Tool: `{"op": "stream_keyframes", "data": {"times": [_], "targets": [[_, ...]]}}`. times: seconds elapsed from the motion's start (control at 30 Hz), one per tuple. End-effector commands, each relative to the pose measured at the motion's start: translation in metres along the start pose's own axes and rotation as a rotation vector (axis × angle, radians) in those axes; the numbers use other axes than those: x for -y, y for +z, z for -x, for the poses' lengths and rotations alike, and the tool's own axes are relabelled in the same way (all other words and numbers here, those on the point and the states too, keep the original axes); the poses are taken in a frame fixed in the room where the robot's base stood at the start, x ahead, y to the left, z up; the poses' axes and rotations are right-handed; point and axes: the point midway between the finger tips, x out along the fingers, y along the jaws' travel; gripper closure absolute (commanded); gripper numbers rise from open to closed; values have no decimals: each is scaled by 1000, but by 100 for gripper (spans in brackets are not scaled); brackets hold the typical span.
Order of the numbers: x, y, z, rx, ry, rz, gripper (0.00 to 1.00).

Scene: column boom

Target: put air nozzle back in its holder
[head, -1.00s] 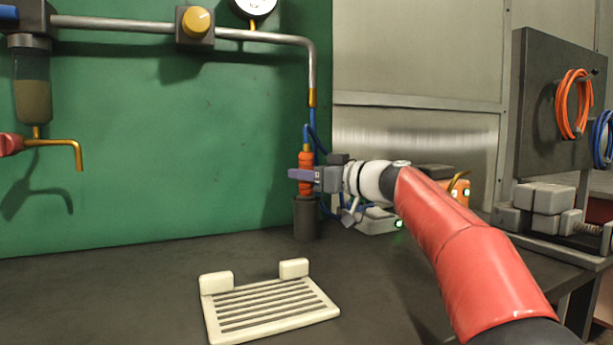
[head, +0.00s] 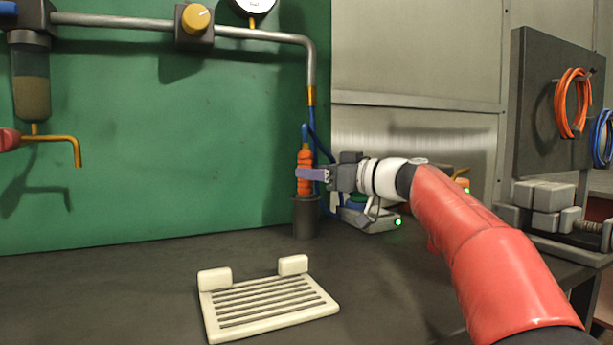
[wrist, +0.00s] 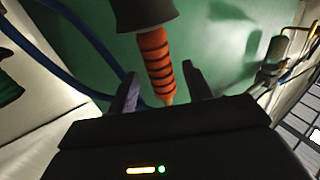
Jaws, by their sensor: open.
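The air nozzle (head: 305,160) has an orange ribbed grip with a blue piece at its top. It stands upright in a dark cylindrical holder (head: 306,218) on the bench near the green panel. In the wrist view the orange grip (wrist: 157,65) shows dark bands, and its lower end is inside the dark holder (wrist: 145,12). My gripper (head: 308,175) is at the height of the grip, reaching in from the right. In the wrist view its two fingers (wrist: 161,88) are apart on either side of the grip, with visible gaps. It holds nothing.
A cream slotted tray (head: 268,307) lies on the bench in front. A small device with a green light (head: 380,222) sits right of the holder. A blue hose (wrist: 75,50) runs close by. A pipe with a yellow knob (head: 195,20) crosses above. The bench's left side is clear.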

Motion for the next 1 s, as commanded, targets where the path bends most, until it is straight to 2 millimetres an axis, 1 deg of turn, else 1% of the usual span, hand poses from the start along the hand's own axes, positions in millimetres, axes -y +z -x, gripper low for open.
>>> {"op": "stream_keyframes", "data": {"times": [0.03,0.2,0.3,0.4,0.6,1.0], "targets": [[-1,4,14,-1,6,2,50],[-1,3,51,-1,5,1,50],[-1,3,68,0,4,0,50],[0,2,80,0,2,0,50],[0,1,90,0,0,-1,50],[0,0,90,0,0,0,50]]}}
